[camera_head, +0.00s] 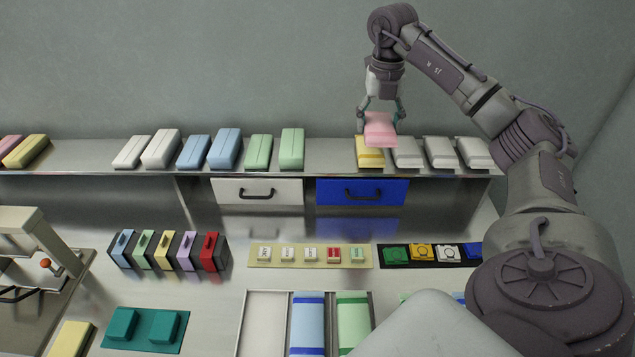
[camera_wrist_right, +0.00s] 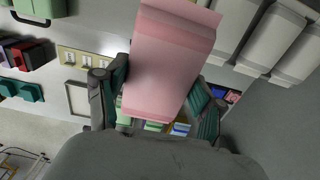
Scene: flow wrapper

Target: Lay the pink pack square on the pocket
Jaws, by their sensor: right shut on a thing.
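The pink pack (camera_head: 380,129) is held by my right gripper (camera_head: 381,114), which is shut on it over the back shelf, at the yellow pack. In the right wrist view the pink pack (camera_wrist_right: 172,62) sits between the two dark fingers of the gripper (camera_wrist_right: 160,95) and looks tilted there. I cannot tell whether the pack touches the yellow one. A divided tray (camera_head: 246,318) at the front middle has a bare, pale left compartment (camera_head: 265,325), then a blue and a green pack. I cannot tell which place is the pocket. My left gripper is not in view.
The back shelf (camera_head: 80,157) carries a yellow pack (camera_head: 369,158), several white packs (camera_head: 440,152) to its right, and coloured packs to its left. Drawers with a white (camera_head: 230,190) and a blue front (camera_head: 385,193) hang below. Coloured blocks (camera_head: 165,250) stand on the steel table.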

